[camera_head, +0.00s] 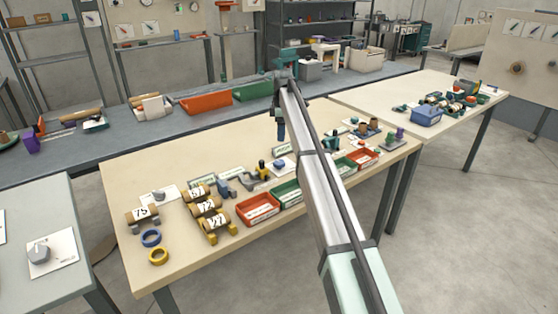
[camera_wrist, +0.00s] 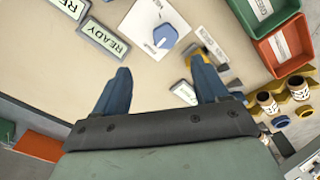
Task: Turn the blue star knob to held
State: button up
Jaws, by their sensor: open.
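The blue knob (camera_wrist: 165,36) sits on a white plate (camera_wrist: 146,22) at the top centre of the wrist view. Its shape is too small to make out fully, and I cannot read the plate's markings. In the head view the blue knob (camera_head: 280,164) lies near the middle of the cream table. My gripper (camera_wrist: 160,64) is open and empty, its two blue fingers spread apart. The knob appears beyond the fingertips, not between them. In the head view my gripper (camera_head: 281,128) hangs above the table, behind the knob.
READY signs (camera_wrist: 103,38) stand beside the plate. Green (camera_head: 286,193) and red bins (camera_head: 258,209) lie in front, with labelled rolls (camera_head: 208,207) to the left. The table's left rear is clear.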

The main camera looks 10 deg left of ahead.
aim_at(279, 161)
jog(key=f, duration=1.3)
jog(key=shift+s+a+f, duration=0.2)
jog(key=shift+s+a, duration=0.15)
jog(key=shift+a, duration=0.05)
jog(key=c, duration=1.1)
